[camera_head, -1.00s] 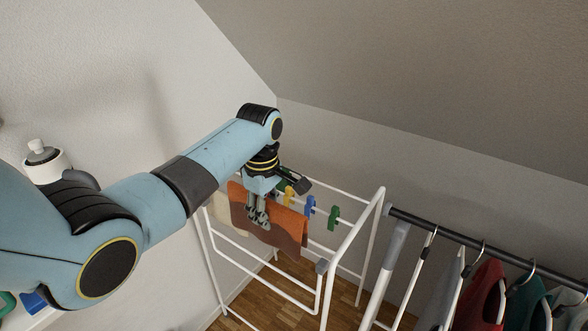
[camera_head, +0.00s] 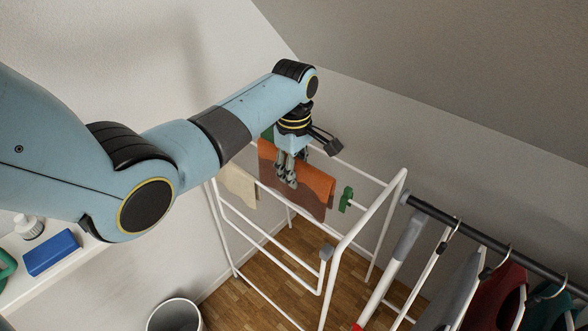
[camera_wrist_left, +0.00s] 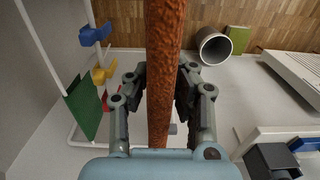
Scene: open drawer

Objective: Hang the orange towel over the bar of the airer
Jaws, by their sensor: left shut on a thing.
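The orange towel (camera_head: 318,182), with a brownish lower part, hangs from my left gripper (camera_head: 287,183) among the upper bars of the white airer (camera_head: 344,240). In the left wrist view the towel (camera_wrist_left: 165,50) is a narrow upright strip between the fingers of the left gripper (camera_wrist_left: 160,78), which is shut on it. I cannot tell whether the towel touches a bar. A green peg (camera_head: 346,199) sits on a bar right of the towel. My right gripper is not in view.
A beige cloth (camera_head: 238,183) hangs on the airer left of the towel. The wrist view shows a blue peg (camera_wrist_left: 95,35), a yellow peg (camera_wrist_left: 103,74) and a green cloth (camera_wrist_left: 82,108). A clothes rail (camera_head: 470,235) stands at right. A bin (camera_head: 175,316) stands on the floor.

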